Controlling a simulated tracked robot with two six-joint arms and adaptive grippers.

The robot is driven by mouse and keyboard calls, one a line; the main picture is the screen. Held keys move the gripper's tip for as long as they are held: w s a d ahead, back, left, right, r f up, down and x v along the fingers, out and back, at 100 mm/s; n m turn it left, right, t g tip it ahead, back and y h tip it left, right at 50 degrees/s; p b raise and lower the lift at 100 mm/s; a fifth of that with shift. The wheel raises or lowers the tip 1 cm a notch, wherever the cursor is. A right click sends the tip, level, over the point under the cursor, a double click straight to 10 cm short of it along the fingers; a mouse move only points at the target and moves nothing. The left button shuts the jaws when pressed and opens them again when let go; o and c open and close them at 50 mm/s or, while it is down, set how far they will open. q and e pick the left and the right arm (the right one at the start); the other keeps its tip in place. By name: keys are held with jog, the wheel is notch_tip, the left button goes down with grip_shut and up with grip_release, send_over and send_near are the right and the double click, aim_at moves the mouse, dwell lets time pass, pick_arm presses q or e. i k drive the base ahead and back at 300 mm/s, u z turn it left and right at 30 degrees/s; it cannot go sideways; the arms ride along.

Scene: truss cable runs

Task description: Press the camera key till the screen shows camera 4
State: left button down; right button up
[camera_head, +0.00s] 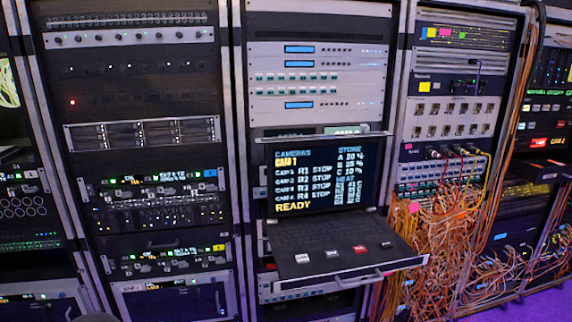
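A fold-up screen (322,178) stands open on a pulled-out drawer in the middle rack. It reads "CAMERAS" at the top, with "CAM 1" in yellow below it. Several rows underneath read R1 to R4, each with "STOP", and "READY" is in yellow at the bottom. Neither gripper is in view.
The drawer's front handle (358,279) sticks out below the keys. Orange cables (435,240) hang in a dense tangle just right of the drawer. Equipment racks stand close on both sides, including the left rack (145,134). The space above the keys is clear.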

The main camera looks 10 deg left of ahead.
aim_at(300, 259)
jog(key=k, duration=1.35)
jog(key=z, duration=0.5)
jog(key=i, duration=1.7)
jog(key=u, duration=0.1)
